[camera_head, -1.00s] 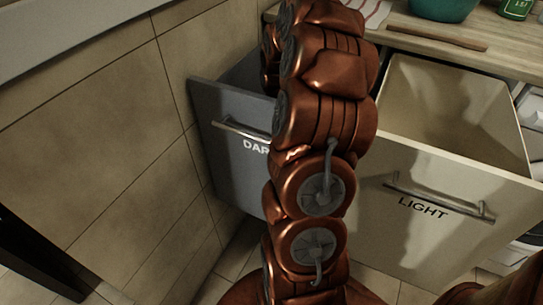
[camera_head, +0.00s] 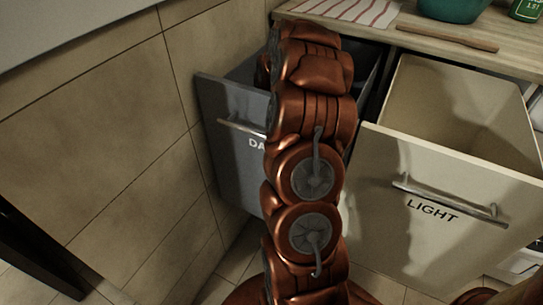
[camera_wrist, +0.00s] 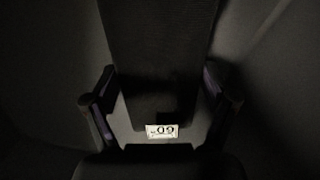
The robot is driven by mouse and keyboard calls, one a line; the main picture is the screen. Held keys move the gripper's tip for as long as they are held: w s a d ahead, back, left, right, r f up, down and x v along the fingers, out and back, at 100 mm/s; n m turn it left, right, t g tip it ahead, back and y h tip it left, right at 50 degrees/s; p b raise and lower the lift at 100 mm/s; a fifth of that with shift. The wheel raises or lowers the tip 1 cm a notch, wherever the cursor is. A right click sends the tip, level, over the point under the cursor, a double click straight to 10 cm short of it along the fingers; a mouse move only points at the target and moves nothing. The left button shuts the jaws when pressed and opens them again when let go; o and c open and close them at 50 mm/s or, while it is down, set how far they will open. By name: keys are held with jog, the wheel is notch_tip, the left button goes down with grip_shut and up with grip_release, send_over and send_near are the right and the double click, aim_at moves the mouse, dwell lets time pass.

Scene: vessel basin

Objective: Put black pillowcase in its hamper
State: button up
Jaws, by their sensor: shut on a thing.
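The grey hamper drawer (camera_head: 232,160), its "DARK" lettering partly covered by my arm, is pulled open at the left. My arm reaches over it and hides much of its opening. In the wrist view my gripper (camera_wrist: 160,88) has its fingers on both sides of a black cloth piece (camera_wrist: 158,50), the black pillowcase, with a small white label (camera_wrist: 162,131). The surroundings there are dark grey walls, so the gripper appears to be down inside the dark hamper. The gripper and pillowcase are hidden in the head view.
A cream "LIGHT" hamper drawer (camera_head: 436,220) stands open and looks empty at the right. Behind is a wooden counter (camera_head: 400,38) with a striped cloth (camera_head: 352,11), a wooden stick (camera_head: 447,36), a teal bowl (camera_head: 452,8) and a green bottle (camera_head: 525,8). A tiled wall (camera_head: 100,130) borders the left.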

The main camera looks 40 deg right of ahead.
jog(key=shift+f, duration=0.3)
jog(key=o, duration=1.3)
notch_tip(320, 180, up, 12)
jog(key=shift+r+p, duration=0.1)
jog(key=shift+p, duration=0.6)
